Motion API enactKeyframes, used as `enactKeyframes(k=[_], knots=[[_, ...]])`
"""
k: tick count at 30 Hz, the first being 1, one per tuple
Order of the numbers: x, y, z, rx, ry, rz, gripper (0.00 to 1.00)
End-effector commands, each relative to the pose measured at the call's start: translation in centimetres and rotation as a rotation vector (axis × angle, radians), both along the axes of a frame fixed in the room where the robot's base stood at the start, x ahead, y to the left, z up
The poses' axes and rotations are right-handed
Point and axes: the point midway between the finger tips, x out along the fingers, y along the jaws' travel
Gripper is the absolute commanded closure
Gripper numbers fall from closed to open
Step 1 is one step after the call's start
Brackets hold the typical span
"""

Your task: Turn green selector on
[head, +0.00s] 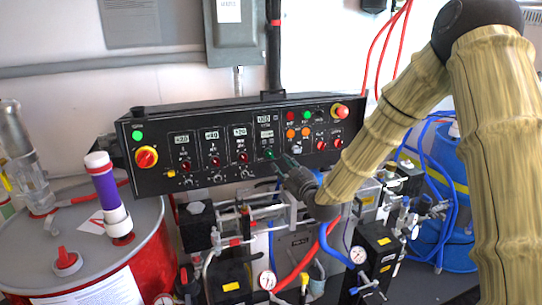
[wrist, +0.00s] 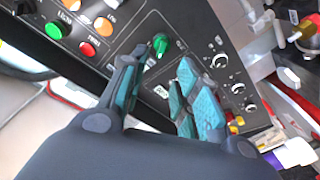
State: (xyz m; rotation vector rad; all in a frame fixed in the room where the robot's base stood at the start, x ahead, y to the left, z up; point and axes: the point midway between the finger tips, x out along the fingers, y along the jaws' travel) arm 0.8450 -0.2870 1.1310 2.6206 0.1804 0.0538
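The green selector (wrist: 159,44) is a small green knob on the black control panel (head: 156,184). In the wrist view it lies just beyond and between my fingertips, nearer the left finger. My gripper (wrist: 160,80) is open, with teal pads on both fingers and nothing between them. In the head view my gripper (head: 279,164) is at the lower middle of the panel, its fingers pointing at the face.
A green button (head: 137,135) and a red-yellow emergency knob (head: 146,157) are at the panel's left. Hoses, gauges and valves crowd below the panel. A red drum (head: 150,252) stands left.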

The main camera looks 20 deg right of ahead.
Motion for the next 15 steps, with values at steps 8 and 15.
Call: enactKeyframes(k=[8, 15], knots=[[3.9, 0.5, 0.1, 0.001, 0.002, -0.001, 0.69], [7.4, 1.0, 0.1, 0.001, 0.004, -0.001, 0.69]])
